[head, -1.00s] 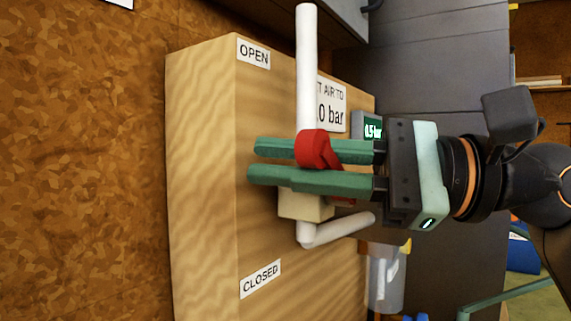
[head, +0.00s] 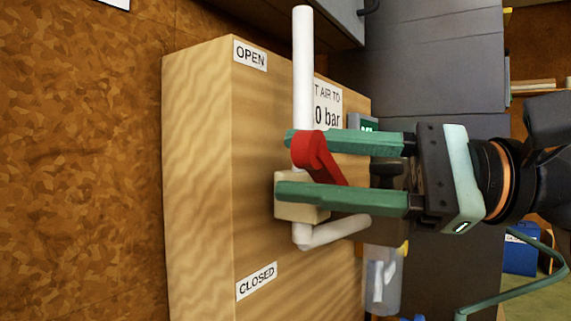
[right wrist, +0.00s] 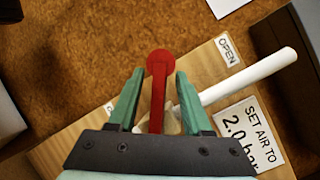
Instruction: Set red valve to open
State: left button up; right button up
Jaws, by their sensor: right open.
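The red valve (head: 312,150) sits on a white vertical pipe (head: 304,75) in front of the wooden panel (head: 200,180). Its red lever slants down and right in the head view. The OPEN label (head: 250,55) is above it and the CLOSED label (head: 256,281) below; which one the valve is set to I cannot tell. My right gripper (head: 283,165) is open, its green fingers apart with the lever between them. In the right wrist view, the red lever (right wrist: 158,95) runs between both fingers (right wrist: 158,90), with gaps beside it. My left gripper is not in view.
A pale block (head: 300,205) lies behind the lower finger, with a white pipe elbow (head: 325,234) below. A "SET AIR TO" sign (right wrist: 250,135) and a partly hidden gauge display (head: 365,122) are close by. A clear container (head: 382,275) hangs under the gripper. Brown wall is left.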

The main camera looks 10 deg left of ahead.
jog(key=d, duration=0.9)
jog(key=shift+w+d+f+b, duration=0.3)
jog(key=shift+w+d+f, duration=0.05)
jog(key=shift+w+f, duration=0.05)
